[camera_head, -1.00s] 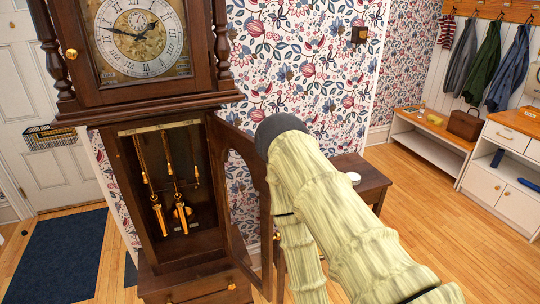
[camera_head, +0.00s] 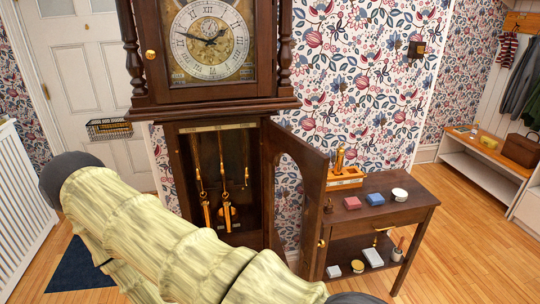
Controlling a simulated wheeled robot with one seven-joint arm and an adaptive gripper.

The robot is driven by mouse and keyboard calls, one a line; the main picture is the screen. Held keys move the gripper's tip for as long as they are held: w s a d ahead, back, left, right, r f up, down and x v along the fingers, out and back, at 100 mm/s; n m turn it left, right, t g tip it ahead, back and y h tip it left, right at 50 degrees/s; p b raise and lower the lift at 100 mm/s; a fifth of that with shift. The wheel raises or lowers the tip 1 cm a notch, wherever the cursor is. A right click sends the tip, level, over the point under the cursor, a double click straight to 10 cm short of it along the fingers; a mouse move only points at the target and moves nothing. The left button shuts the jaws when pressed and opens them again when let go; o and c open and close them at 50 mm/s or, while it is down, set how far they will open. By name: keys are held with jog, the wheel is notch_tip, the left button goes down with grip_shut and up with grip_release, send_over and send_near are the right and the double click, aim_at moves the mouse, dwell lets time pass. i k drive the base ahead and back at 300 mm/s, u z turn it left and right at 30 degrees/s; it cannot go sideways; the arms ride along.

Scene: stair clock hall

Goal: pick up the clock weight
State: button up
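Brass clock weights hang inside the open trunk of the tall dark-wood clock (camera_head: 215,105). My sleeved arm crosses the lower left, hiding the trunk's bottom. My gripper is out of view.
The trunk door (camera_head: 300,180) stands open to the right. Floor is clear at right.

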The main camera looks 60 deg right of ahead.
aim_at(340, 151)
jog(key=u, duration=1.3)
jog(key=k, duration=2)
jog(key=z, duration=1.85)
